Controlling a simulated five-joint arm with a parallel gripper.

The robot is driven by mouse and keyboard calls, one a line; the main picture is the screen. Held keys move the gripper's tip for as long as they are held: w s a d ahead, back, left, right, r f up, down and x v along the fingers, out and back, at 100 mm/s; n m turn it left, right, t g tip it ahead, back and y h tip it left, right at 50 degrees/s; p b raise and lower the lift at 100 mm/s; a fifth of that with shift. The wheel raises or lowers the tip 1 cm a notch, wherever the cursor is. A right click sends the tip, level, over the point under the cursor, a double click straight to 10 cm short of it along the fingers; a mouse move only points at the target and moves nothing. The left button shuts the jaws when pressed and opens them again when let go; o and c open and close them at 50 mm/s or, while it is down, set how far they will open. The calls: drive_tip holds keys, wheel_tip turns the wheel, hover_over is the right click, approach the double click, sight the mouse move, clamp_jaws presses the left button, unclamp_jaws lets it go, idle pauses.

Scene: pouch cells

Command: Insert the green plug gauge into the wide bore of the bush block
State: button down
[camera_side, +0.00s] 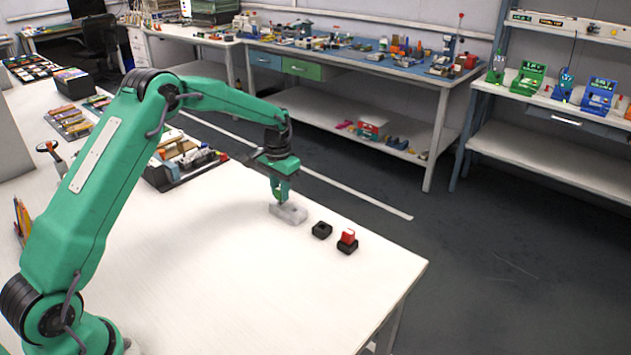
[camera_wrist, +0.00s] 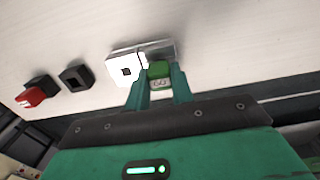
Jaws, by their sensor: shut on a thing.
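The bush block (camera_side: 291,214) is a pale grey block lying on the white table. My gripper (camera_side: 281,194) points down over the block's left end in the side view. In the wrist view my gripper (camera_wrist: 160,76) is shut on the green plug gauge (camera_wrist: 159,71), with pale marking on its face. The gauge's lower end and the wide bore are hidden, so I cannot tell whether it is in the bore.
An empty black holder (camera_side: 321,230) stands right of the block. Beyond it a red plug gauge (camera_side: 348,236) sits in another black holder (camera_side: 347,248), near the table edge. A dark tray of parts (camera_side: 180,168) stands behind. The table's front middle is clear.

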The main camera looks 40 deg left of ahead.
drive_tip(key=shift+f, duration=0.65)
drive_tip(key=c, duration=1.1)
unclamp_jaws()
drive_tip(key=shift+c, duration=0.2)
drive_tip(key=shift+r, duration=3.9)
